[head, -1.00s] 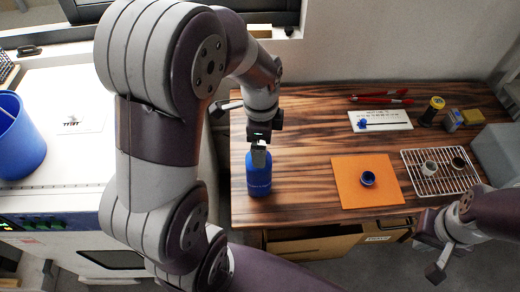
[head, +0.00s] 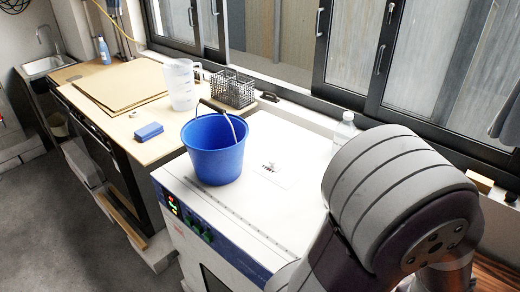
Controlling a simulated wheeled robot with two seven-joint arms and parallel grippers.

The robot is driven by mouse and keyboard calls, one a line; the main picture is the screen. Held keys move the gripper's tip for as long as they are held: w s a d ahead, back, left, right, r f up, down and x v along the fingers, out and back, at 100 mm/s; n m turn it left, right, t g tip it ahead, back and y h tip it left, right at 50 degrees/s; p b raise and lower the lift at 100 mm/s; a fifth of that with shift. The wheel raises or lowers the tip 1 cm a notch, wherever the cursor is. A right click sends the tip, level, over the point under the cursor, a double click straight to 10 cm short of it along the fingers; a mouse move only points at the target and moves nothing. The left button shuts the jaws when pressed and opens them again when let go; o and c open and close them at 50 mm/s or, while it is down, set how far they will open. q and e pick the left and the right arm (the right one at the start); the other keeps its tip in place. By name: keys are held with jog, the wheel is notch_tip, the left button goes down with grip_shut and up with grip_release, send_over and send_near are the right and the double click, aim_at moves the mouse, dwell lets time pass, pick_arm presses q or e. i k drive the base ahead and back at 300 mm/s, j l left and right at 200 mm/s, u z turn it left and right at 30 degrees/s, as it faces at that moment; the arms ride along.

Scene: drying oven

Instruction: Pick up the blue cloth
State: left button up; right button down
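The blue cloth (head: 149,131) looks like a small, flat, folded blue block. It lies on the light wooden counter (head: 118,125) near its front edge, to the left of the blue bucket. Nothing covers it. Neither of my grippers shows in this view.
A blue bucket (head: 213,150) with a raised handle stands on the white oven (head: 250,208). A clear jug (head: 181,85), a wire basket (head: 232,89) and flat brown boards (head: 120,86) are behind the cloth. A sink (head: 45,64) is at far left.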

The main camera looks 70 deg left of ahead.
aim_at(148, 132)
jog(key=u, duration=3.3)
jog(key=i+j, duration=0.3)
jog(key=i, duration=0.2)
jog(key=i+j+u, duration=0.1)
jog(key=i+j, duration=0.2)
jog(key=i, duration=0.15)
jog(key=i+j, duration=0.25)
jog(key=i, duration=0.25)
jog(key=i+j, duration=0.25)
jog(key=i, duration=0.25)
jog(key=i+j+u, duration=0.1)
jog(key=i+j, duration=0.15)
jog(key=i, duration=0.2)
